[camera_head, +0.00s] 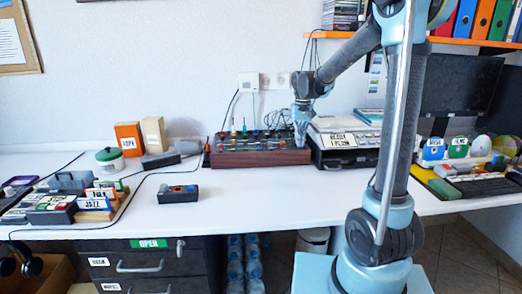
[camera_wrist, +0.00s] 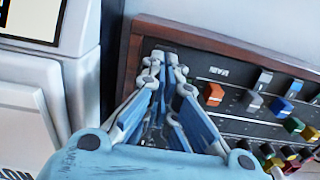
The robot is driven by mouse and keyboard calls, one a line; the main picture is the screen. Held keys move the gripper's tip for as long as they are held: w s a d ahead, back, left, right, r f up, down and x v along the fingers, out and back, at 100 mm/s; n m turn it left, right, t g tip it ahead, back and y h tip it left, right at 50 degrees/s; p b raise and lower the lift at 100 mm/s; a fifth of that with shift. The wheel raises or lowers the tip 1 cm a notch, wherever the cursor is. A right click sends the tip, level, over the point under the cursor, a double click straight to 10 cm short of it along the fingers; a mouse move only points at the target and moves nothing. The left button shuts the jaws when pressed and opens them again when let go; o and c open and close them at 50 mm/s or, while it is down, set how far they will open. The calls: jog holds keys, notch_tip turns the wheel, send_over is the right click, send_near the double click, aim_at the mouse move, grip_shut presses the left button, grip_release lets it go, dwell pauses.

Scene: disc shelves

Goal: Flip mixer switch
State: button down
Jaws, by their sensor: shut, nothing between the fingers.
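The mixer (camera_head: 262,158) is a long, low box with a reddish-brown wooden body and many coloured knobs on top, standing at the back of the white table. In the wrist view, its dark panel (camera_wrist: 230,75) shows a MAIN label, orange, white and blue slider caps and small coloured knobs. My gripper (camera_head: 301,143) points down at the mixer's right end. Its fingers are shut and empty, with the tips (camera_wrist: 166,56) at the panel corner beside the wooden edge. The fingers cover that corner. I cannot make out the switch, nor whether the tips touch the panel.
A dark device with a label (camera_head: 345,140) stands close to the mixer's right side. Orange (camera_head: 130,138) and beige boxes stand to its left. A small dark box (camera_head: 178,194) lies in front. The table between is mostly clear. A monitor (camera_head: 460,85) is at the right.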

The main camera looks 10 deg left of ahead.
jog(key=shift+r, duration=3.45)
jog(key=shift+s+d, duration=0.1)
jog(key=shift+s, duration=0.05)
